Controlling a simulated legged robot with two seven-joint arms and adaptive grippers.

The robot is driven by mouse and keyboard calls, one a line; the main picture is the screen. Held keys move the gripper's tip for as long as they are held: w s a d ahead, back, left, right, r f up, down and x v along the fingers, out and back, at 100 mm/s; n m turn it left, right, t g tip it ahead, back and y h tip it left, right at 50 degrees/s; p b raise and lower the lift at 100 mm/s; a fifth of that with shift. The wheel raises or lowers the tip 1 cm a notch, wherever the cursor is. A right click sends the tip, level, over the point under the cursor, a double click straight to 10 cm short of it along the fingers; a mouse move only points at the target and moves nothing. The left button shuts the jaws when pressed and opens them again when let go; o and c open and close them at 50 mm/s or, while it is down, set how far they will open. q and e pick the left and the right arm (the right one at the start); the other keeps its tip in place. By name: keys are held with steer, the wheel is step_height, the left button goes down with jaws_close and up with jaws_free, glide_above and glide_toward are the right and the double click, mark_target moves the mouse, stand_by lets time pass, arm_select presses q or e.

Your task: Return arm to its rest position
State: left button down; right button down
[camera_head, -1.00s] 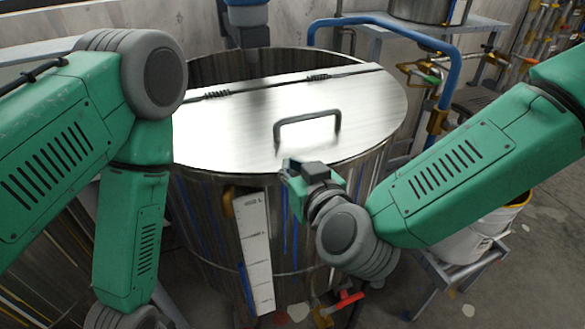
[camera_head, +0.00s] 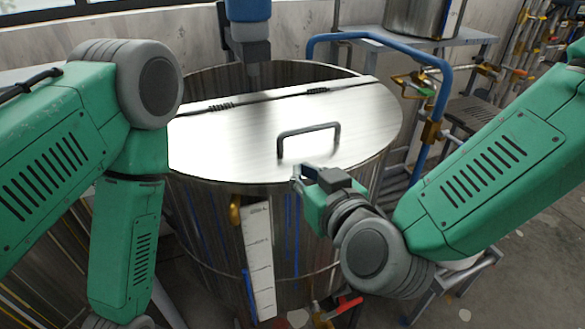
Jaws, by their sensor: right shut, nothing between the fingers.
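My right arm comes in from the right, green with grey joints. Its right gripper (camera_head: 302,174) is shut and empty, just in front of the near rim of a large steel vat. It is apart from the handle (camera_head: 308,140) of the vat's lid, as far as I can see. My left arm hangs down along the left side; its gripper lies below the frame and is not seen.
The steel vat (camera_head: 215,235) stands in the middle with its hinged lid (camera_head: 235,140) lying flat over the front. A blue mixer shaft (camera_head: 248,25) stands at the back. A blue pipe (camera_head: 440,95) and a metal shelf (camera_head: 465,45) are at the right. A red-handled valve (camera_head: 345,305) is low in front.

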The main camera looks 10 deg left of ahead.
steer(key=s+d+f+m+g+h+b, duration=0.1)
steer(key=s+d+f+g+b, duration=0.15)
steer(key=d+f, duration=0.5)
steer(key=s+d+f+m+g+h+b, duration=0.15)
steer(key=s+d+f, duration=0.25)
steer(key=f, duration=0.6)
steer(key=s+d+f+g+h+b, duration=0.1)
steer(key=s+d+f+g+h, duration=0.15)
steer(key=d+f, duration=0.45)
steer(key=s+d+f+m+g+h+b, duration=0.3)
steer(key=s+d+f+g, duration=0.3)
steer(key=s+d+f, duration=0.9)
steer(key=shift+s+d+f+m+h, duration=0.4)
steer(key=shift+d+f, duration=0.3)
steer(key=shift+d, duration=0.3)
